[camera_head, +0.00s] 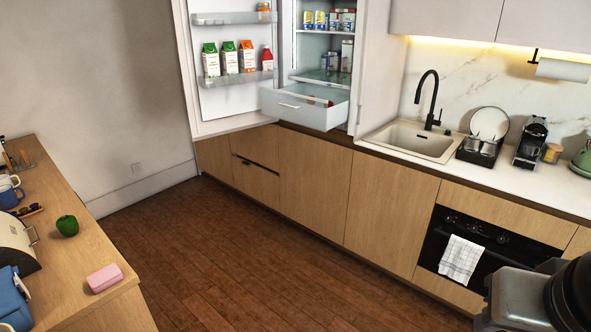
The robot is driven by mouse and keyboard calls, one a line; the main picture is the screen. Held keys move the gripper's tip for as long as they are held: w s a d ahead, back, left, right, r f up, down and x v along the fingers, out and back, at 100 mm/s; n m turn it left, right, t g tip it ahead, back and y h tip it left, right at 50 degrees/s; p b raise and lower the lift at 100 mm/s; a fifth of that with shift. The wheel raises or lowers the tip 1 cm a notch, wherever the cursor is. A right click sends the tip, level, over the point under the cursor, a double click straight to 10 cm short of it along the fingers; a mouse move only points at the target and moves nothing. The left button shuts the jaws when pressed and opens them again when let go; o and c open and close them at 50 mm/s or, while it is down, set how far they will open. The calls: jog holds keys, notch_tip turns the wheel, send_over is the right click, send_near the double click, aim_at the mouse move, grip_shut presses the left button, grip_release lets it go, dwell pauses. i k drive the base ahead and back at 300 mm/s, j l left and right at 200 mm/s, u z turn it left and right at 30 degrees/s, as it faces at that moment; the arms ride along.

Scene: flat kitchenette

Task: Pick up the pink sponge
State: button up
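The pink sponge (105,278) lies flat on the wooden counter (75,235) at the lower left, close to the counter's right edge. Nothing covers it. Part of my own arm shows at the lower right corner, far from the sponge. My gripper's fingers are not in view.
A green pepper (67,226), a silver bread box (17,243), a blue item (12,296) and mugs (9,193) share the counter. The fridge door (228,95) and its drawer (305,105) stand open at the back. The wooden floor (235,260) between the counters is clear.

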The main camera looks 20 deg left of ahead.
aim_at(103, 279)
jog(key=l+u, duration=0.15)
jog(key=u, duration=1.95)
jog(key=j+z, duration=0.1)
jog(key=z, duration=0.6)
jog(key=i+u, duration=0.45)
jog(key=i+l+u, duration=0.15)
jog(key=i+u, duration=0.25)
jog(key=i+l+u, duration=0.75)
jog(key=u, duration=0.15)
jog(key=i+l+u, duration=0.4)
jog(key=l, duration=0.2)
jog(key=k+j, duration=0.05)
